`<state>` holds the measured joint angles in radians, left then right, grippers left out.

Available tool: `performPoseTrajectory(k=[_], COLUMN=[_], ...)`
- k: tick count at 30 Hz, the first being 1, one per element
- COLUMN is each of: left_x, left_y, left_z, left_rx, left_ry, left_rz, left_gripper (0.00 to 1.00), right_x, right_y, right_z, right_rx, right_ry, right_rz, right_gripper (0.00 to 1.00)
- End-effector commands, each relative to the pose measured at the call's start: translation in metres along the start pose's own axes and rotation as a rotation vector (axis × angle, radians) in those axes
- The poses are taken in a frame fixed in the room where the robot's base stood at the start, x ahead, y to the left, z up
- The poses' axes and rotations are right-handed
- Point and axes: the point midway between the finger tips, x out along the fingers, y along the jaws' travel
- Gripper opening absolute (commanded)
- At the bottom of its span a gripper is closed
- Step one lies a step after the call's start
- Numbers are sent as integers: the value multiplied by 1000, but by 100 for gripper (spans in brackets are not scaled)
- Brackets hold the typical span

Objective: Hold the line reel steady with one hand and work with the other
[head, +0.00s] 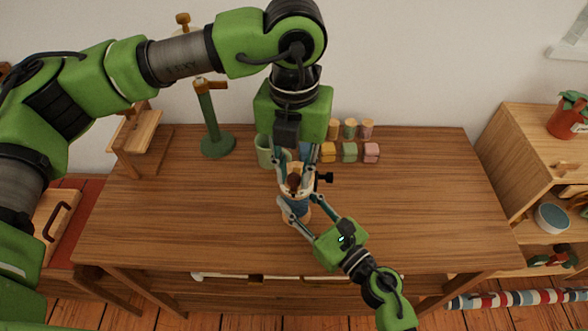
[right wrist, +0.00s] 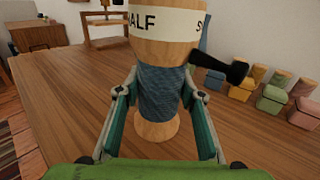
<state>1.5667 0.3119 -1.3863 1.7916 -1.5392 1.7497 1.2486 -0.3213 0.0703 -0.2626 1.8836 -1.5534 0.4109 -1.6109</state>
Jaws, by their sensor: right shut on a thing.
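The line reel (head: 297,203) stands upright on the wooden table. In the right wrist view it has a wooden base, blue wound line (right wrist: 161,90), a white band lettered "HALF" and a black side handle (right wrist: 222,66). My right gripper (head: 296,212) is shut on the reel's blue middle, one finger on each side; it also shows in the right wrist view (right wrist: 160,95). My left gripper (head: 294,176) points down over the reel's top, its fingers spread on either side of a small dark red knob (head: 294,181). The exact fingertip contact is hard to see.
Several coloured blocks and jars (head: 349,150) stand behind the reel to the right. A green cup (head: 265,150) is partly hidden by my left gripper. A green stand (head: 215,143) and a wooden stand are at the back left. The table's right side (head: 430,200) is clear.

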Motion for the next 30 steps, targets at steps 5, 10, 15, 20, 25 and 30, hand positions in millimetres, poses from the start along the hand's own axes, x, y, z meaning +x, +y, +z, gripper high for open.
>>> performPoseTrajectory(k=[5, 10, 15, 20, 25, 30], left_x=[0, 0, -12, -42, -79, -106], left_y=[0, 0, -1, 0, 0, 0], left_z=[0, -1, -1, 0, 0, 0], left_rx=[1, 2, 2, 1, 0, 1], left_ry=[2, 3, 2, -1, -1, 1], left_rz=[0, -1, -1, -1, -1, -1], left_gripper=[34, 34, 34, 34, 34, 34], right_x=[0, 0, 0, 0, 0, 0], right_y=[1, 0, 0, 0, -1, -1], right_z=[-2, -2, -1, -1, -1, -1], right_rx=[3, 3, 3, 3, 3, 2], right_ry=[3, 3, 2, 2, 2, 2], right_rz=[1, 0, -1, -1, -2, -3], right_gripper=[7, 7, 7, 7, 7, 7])
